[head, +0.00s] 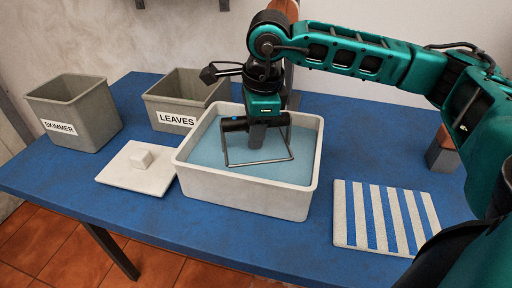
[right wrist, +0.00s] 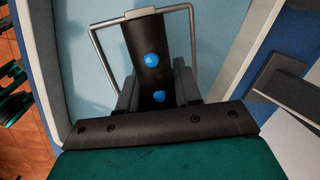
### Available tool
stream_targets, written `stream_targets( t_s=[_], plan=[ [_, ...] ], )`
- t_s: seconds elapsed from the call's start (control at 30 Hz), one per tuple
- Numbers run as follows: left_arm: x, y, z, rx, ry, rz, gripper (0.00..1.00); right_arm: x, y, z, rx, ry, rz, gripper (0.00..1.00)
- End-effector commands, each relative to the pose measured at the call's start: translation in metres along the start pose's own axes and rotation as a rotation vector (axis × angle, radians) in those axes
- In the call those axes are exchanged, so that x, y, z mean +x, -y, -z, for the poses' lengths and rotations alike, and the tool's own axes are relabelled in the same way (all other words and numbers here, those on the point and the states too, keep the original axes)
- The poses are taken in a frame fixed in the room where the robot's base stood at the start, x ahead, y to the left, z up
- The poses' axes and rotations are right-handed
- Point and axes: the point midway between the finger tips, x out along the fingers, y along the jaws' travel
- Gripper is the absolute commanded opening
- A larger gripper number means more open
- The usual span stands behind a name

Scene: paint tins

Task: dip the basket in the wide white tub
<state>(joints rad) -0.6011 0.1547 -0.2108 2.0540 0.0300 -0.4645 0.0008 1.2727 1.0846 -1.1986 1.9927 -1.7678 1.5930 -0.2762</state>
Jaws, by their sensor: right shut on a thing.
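The wide white tub (head: 245,197) stands in the middle of the blue table and holds pale blue liquid (head: 205,150). My right gripper (head: 265,125) is over the tub, shut on the dark handle of the basket (head: 258,163). The basket shows as a thin grey wire frame below the handle, inside the tub's outline. Whether its lower edge touches the liquid I cannot tell. In the right wrist view, the basket's dark handle (right wrist: 150,62) with two blue dots sits between the fingers (right wrist: 155,88), with the wire frame beyond. My left gripper is out of view.
A white lid-like slab (head: 125,178) with a block knob lies left of the tub. Grey bins marked SKIMMER (head: 80,108) and LEAVES (head: 190,100) stand behind. A striped white board (head: 345,215) lies at the right. A brown-grey block (head: 441,155) stands at the far right.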

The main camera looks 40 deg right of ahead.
Motion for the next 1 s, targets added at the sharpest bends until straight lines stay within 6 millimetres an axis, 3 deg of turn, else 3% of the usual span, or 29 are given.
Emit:
stream_targets(
  t_s=[0.17,0.4,1.0],
  plan=[
    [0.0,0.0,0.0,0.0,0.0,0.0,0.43,0.0,0.0,0.0,0.0,0.0,-0.001,0.0],
    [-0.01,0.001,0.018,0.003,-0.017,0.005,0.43,-0.025,0.004,-0.003,0.0,0.0,0.001,0.0],
    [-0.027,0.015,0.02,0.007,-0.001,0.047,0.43,-0.085,0.013,-0.008,0.0,0.001,0.002,0.0]
  ],
)
